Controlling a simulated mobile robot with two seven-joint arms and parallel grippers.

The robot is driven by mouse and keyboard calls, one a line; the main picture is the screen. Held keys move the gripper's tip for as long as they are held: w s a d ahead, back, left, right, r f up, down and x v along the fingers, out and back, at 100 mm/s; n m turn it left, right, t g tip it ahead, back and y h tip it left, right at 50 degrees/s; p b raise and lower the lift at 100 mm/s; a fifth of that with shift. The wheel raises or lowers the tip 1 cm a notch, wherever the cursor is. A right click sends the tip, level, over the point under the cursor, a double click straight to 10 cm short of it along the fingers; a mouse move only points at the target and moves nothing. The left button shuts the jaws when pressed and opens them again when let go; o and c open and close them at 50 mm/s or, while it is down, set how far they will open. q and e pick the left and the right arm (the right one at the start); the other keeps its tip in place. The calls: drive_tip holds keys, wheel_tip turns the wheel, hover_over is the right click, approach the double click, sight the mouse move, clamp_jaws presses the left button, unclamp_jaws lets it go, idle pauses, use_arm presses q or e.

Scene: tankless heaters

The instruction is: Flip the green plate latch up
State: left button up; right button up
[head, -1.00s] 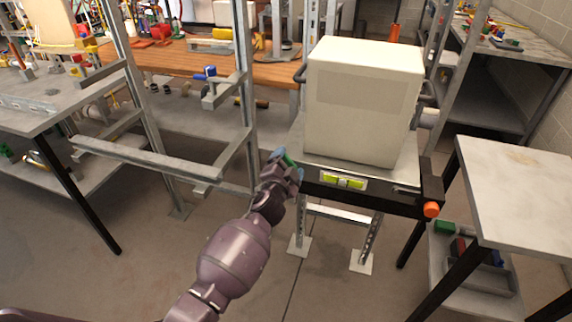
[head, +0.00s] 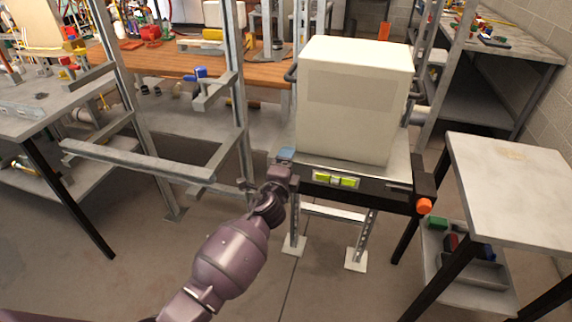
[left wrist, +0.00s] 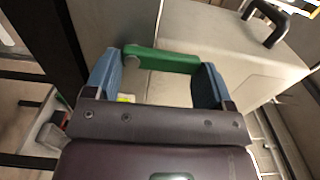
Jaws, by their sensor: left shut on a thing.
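The green plate latch (left wrist: 165,60) shows in the left wrist view as a green bar spanning the space between my two blue fingers. My left gripper (left wrist: 155,78) is shut on it, with a finger at each end. In the head view my left gripper (head: 285,160) is at the left end of a black bar (head: 385,195) on the front of a stand. Its wrist and fingers hide the latch there. My right gripper is in neither view.
A large cream box (head: 352,105) sits on the stand behind the bar. The bar carries a yellow-green level (head: 335,180) and an orange knob (head: 424,206). A metal frame (head: 140,160) stands left, and a grey table (head: 515,185) stands right.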

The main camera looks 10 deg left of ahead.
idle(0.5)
use_arm(q)
drive_tip(key=o, duration=0.9)
drive_tip(key=s, duration=0.5)
drive_tip(key=s+p, duration=0.1)
drive_tip(key=s, duration=0.5)
drive_tip(key=shift+a, duration=0.2)
drive_tip(key=s+a+f+n+g, duration=0.2)
drive_tip(key=s+a+f+n, duration=0.2)
drive_tip(key=s, duration=0.5)
drive_tip(key=s+a+f+n+g, duration=0.2)
drive_tip(key=s+a+f+n, duration=0.2)
drive_tip(key=s, duration=0.5)
drive_tip(key=s+a+f+n+g, duration=0.2)
drive_tip(key=s+a+f+n, duration=0.2)
drive_tip(key=s+f+n, duration=0.3)
drive_tip(key=shift+s+f+n+g+y, duration=0.2)
drive_tip(key=shift+s+n, duration=0.4)
drive_tip(key=shift+s+f+n+g+y, duration=0.15)
drive_tip(key=shift+s+n+g+y, duration=0.05)
drive_tip(key=shift+s+n, duration=0.4)
